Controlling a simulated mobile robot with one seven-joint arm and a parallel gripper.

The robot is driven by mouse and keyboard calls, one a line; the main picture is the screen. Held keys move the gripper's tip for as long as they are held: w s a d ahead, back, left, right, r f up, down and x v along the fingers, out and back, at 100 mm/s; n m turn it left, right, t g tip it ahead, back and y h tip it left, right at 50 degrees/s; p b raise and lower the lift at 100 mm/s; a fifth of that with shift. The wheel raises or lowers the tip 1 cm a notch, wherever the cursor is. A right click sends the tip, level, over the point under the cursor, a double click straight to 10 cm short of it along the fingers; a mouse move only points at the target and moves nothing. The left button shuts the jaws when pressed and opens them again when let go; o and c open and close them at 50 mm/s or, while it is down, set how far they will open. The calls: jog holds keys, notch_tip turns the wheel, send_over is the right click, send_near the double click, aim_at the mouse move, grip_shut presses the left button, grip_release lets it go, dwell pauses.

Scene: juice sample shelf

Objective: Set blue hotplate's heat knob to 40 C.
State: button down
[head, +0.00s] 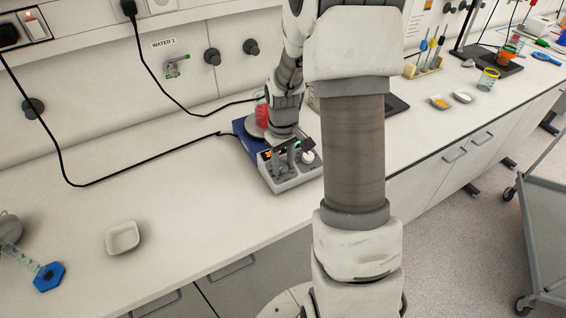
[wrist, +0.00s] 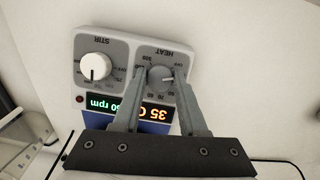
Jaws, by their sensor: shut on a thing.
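The blue hotplate (head: 242,137) stands on the bench, with its grey control panel (head: 291,184) facing the front. My gripper (head: 287,156) is over that panel. In the wrist view, which shows the panel upside down, my gripper (wrist: 161,75) is shut on the grey HEAT knob (wrist: 160,79), one finger on each side. The fingers hide part of the HEAT scale.
A vessel of red liquid (head: 262,116) stands on the hotplate, partly hidden by my arm. A black cable (head: 150,155) runs along the bench behind. A white dish (head: 123,238) lies at the front left. The bench left of the hotplate is mostly clear.

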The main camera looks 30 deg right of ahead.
aim_at(284, 170)
jog(key=shift+m, duration=0.3)
jog(key=shift+c, duration=2.2)
grip_release()
jog(key=shift+r, duration=0.1)
notch_tip(284, 170, up, 17)
jog(key=shift+s+a, duration=0.15)
jog(key=shift+s, duration=0.3)
jog(key=shift+r, duration=0.1)
